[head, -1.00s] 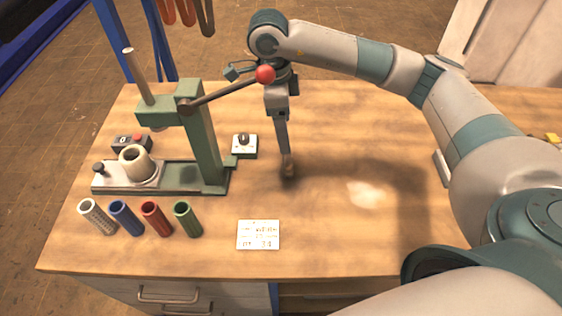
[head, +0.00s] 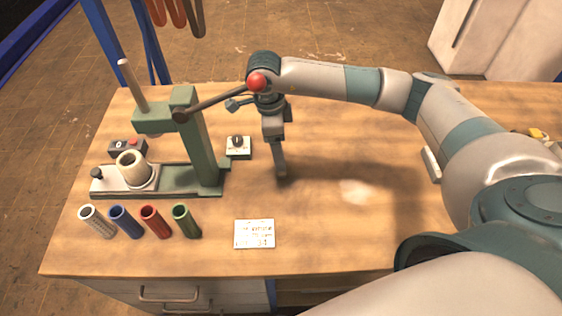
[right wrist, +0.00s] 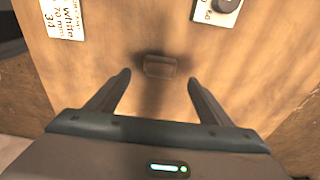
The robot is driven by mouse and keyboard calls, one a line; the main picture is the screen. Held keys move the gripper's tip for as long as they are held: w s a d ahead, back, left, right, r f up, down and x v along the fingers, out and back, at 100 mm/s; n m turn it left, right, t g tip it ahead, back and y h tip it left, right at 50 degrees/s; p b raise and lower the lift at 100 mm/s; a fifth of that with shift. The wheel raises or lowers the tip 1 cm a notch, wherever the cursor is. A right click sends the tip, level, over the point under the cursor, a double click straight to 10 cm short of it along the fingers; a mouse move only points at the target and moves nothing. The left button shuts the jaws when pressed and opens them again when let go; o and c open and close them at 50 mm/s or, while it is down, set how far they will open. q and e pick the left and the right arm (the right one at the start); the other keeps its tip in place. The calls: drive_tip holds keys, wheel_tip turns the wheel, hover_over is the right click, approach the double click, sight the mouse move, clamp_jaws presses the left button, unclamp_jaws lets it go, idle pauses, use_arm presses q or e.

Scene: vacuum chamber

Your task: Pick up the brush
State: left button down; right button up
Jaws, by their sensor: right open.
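My right gripper (head: 281,173) points down over the middle of the bench, low near the top. In the right wrist view its two fingers (right wrist: 159,78) are spread apart. A small dark brown block (right wrist: 160,67), seen from above, lies between and just beyond the fingertips with a gap on each side; it looks like the brush, but its shape is hard to tell. In the head view it is mostly hidden by the gripper and its shadow. My left gripper is not in view.
A green press (head: 205,140) with a red-knobbed lever stands left of the gripper, the lever reaching close to my wrist. A switch box (head: 238,146), several coloured tubes (head: 125,221) and a white card (head: 254,233) are nearby. The bench (head: 330,235) is clear at front right.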

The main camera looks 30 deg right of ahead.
idle(0.3)
drive_tip(key=shift+s+f+p, duration=0.1)
drive_tip(key=shift+f+p, duration=0.75)
drive_tip(key=shift+p, duration=0.15)
wheel_tip(320, 180, down, 2)
drive_tip(key=shift+d+f+p, duration=0.1)
drive_tip(key=shift+d+p, duration=0.05)
drive_tip(key=shift+p, duration=0.45)
drive_tip(key=shift+f, duration=0.65)
drive_tip(key=shift+c, duration=0.5)
drive_tip(key=c, duration=1)
